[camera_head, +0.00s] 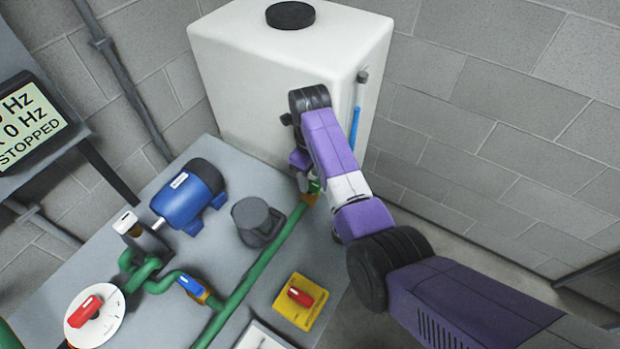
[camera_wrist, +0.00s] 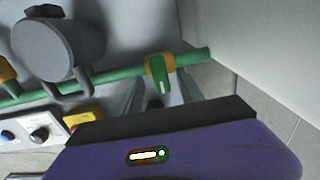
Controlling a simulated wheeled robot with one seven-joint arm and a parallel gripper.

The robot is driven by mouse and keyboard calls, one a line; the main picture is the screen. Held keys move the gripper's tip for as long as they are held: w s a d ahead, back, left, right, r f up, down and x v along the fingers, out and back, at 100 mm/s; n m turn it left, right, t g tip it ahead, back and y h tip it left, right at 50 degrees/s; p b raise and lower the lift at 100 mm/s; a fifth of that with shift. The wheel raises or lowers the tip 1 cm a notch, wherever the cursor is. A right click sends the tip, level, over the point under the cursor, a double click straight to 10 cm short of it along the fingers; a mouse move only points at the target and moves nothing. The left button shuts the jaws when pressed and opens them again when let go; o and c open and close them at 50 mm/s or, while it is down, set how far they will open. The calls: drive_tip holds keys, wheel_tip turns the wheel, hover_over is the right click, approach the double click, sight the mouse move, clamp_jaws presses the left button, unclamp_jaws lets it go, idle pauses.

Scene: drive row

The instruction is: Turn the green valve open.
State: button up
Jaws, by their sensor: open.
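The green valve handle (camera_wrist: 161,84) sits on an orange valve body (camera_wrist: 154,65) on the green pipe in the wrist view. The handle points across the pipe, not along it. In the head view the green handle (camera_head: 314,186) shows only in part, beside my arm near the white tank. My gripper (camera_wrist: 163,92) is open, with one finger on each side of the handle in the wrist view. I cannot tell whether the fingers touch it. In the head view my gripper (camera_head: 301,166) is mostly hidden by my purple wrist.
A white tank (camera_head: 250,60) stands close behind my wrist, with a blue-marked tube on its side. A blue-handled valve (camera_head: 192,286), a yellow plate with a red switch (camera_head: 300,302), a grey pump (camera_head: 257,221) and a blue motor (camera_head: 188,197) are nearby. A display (camera_head: 25,120) reads STOPPED.

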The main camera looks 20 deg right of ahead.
drive_tip(key=shift+f, duration=1)
drive_tip(key=shift+c, duration=0.3)
clamp_jaws()
